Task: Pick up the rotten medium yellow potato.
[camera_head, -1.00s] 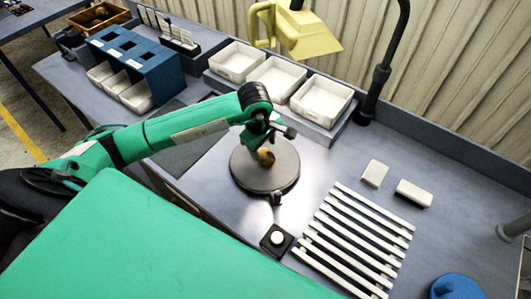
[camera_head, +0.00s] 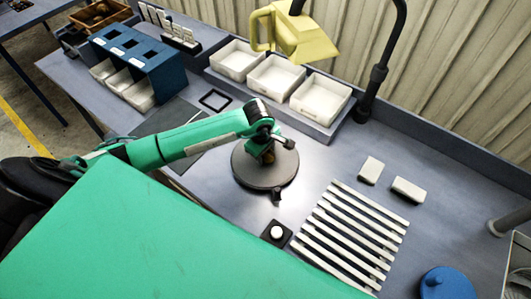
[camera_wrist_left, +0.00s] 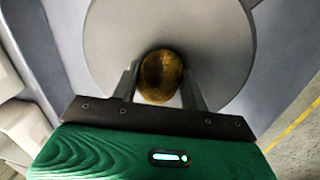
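The potato (camera_head: 268,157) is yellow-brown and lies on a round grey plate (camera_head: 250,178) in the head view, partly hidden by my left gripper (camera_head: 268,153). In the left wrist view the potato (camera_wrist_left: 161,77) shows a large dark patch on its left side. It sits between the two fingertips of my left gripper (camera_wrist_left: 161,80), one finger on each side, over the plate (camera_wrist_left: 215,40). The fingers stand apart; whether they touch the potato is hard to see. My right gripper is not in view.
White trays (camera_head: 277,77) stand behind the plate, beside a yellow scoop-like item (camera_head: 300,38) and a dark post (camera_head: 377,80). A blue rack (camera_head: 140,60) is at the left. White slats (camera_head: 350,235), two white blocks (camera_head: 371,170) and a button (camera_head: 276,233) lie to the right and front.

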